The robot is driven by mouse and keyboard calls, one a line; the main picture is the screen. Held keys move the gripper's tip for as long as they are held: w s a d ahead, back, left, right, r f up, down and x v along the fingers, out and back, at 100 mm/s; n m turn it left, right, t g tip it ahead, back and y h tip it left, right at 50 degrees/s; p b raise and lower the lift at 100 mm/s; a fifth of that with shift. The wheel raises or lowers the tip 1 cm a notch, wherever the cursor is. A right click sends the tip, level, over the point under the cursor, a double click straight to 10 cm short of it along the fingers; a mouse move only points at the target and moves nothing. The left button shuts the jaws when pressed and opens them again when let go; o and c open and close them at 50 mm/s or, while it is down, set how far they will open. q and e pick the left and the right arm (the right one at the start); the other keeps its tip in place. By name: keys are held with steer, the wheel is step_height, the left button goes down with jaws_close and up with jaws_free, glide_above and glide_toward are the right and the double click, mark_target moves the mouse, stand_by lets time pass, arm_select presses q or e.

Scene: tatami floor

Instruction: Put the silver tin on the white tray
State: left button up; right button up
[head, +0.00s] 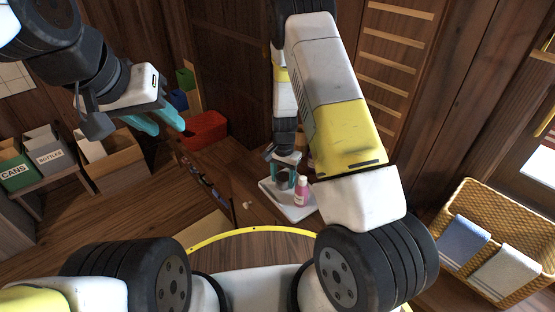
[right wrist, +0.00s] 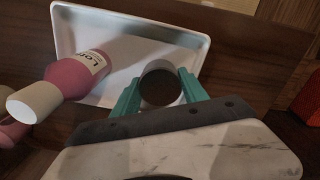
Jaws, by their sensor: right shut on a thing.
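The silver tin (right wrist: 160,84) is between the teal fingers of my right gripper (right wrist: 160,94), which is shut on it. In the right wrist view its round top looks dark. The white tray (right wrist: 66,38) lies behind and under the tin in that view; I cannot tell whether the tin touches it. In the head view the tray (head: 298,215) is on a dark wooden surface, with my right gripper (head: 286,172) over it. My left gripper (head: 160,119) is open and empty at the upper left, far from the tray.
A pink lotion bottle (head: 302,191) stands at the tray, close beside my right gripper; it also shows in the right wrist view (right wrist: 75,75). Labelled bins (head: 47,154), a red container (head: 205,131) and a wicker basket with towels (head: 530,210) are farther off.

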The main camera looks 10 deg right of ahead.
steer(key=o, duration=1.1)
steer(key=shift+f, duration=0.1)
step_height(320, 180, up, 12)
step_height(320, 180, up, 12)
steer(key=n+t+y, duration=0.1)
steer(key=y, duration=0.1)
glide_above(283, 176)
steer(key=s, duration=0.4)
steer(key=shift+s+d+r+n+t, duration=0.5)
steer(key=shift+s+r+n+t, duration=0.5)
steer(key=shift+s+r, duration=2.1)
steer(key=shift+s+d+r+n+t, duration=0.65)
steer(key=shift+s+r+n, duration=0.55)
steer(key=shift+s+r, duration=1.8)
steer(key=shift+s+d+r+n+t, duration=0.4)
steer(key=shift+s+r+n+t, duration=0.65)
steer(key=shift+s+r, duration=2.05)
